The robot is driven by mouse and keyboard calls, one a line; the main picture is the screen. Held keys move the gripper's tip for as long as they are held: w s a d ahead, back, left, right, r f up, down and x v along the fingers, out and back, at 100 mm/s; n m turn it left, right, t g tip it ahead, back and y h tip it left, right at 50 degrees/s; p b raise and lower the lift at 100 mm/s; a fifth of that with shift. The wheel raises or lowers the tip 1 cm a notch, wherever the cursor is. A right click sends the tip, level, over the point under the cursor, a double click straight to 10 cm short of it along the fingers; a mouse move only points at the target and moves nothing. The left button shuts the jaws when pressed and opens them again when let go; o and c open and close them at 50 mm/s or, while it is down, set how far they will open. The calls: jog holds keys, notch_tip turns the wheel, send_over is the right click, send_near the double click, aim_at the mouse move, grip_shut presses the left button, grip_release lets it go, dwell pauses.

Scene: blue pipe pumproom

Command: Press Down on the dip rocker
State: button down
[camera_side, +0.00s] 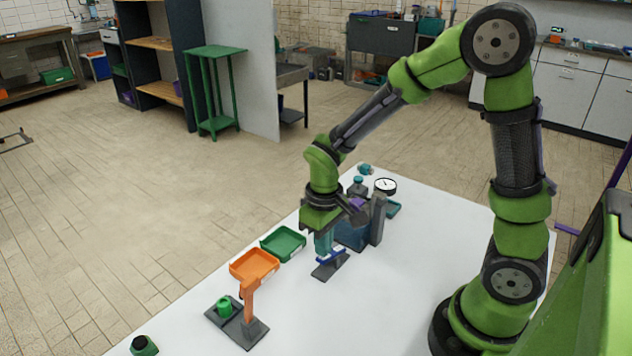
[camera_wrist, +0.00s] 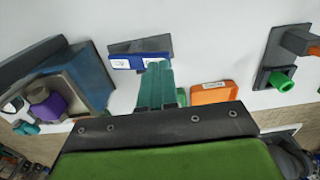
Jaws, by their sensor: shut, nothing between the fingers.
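The dip rocker is a blue bar (camera_side: 331,257) on a dark grey base plate (camera_side: 329,270), at the middle of the white table. In the wrist view the rocker (camera_wrist: 125,62) shows white labels, their lettering too small to read, and its base plate (camera_wrist: 140,45) lies behind it. My gripper (camera_side: 323,254) has teal fingers, pressed together and pointing down at the rocker. In the wrist view the fingertips (camera_wrist: 158,66) cover part of the rocker's right half. I cannot tell whether they touch it. The gripper holds nothing.
A blue box (camera_side: 350,236) and dark post (camera_side: 378,222) stand close right of the gripper, with a gauge (camera_side: 385,186) behind. A green tray (camera_side: 283,243) and orange tray (camera_side: 254,264) lie to the left. A plate with a green knob (camera_side: 224,306) is nearer. The table's right part is clear.

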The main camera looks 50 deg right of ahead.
jog(key=shift+f, duration=1.55)
jog(key=shift+r, duration=4.35)
jog(key=s+r+m+t+y, duration=0.2)
jog(key=s+r+m+t, duration=0.2)
jog(key=s+r+t, duration=0.3)
notch_tip(320, 180, up, 6)
jog(key=shift+s+a+f, duration=0.25)
jog(key=shift+s+a, duration=0.15)
jog(key=shift+s, duration=0.55)
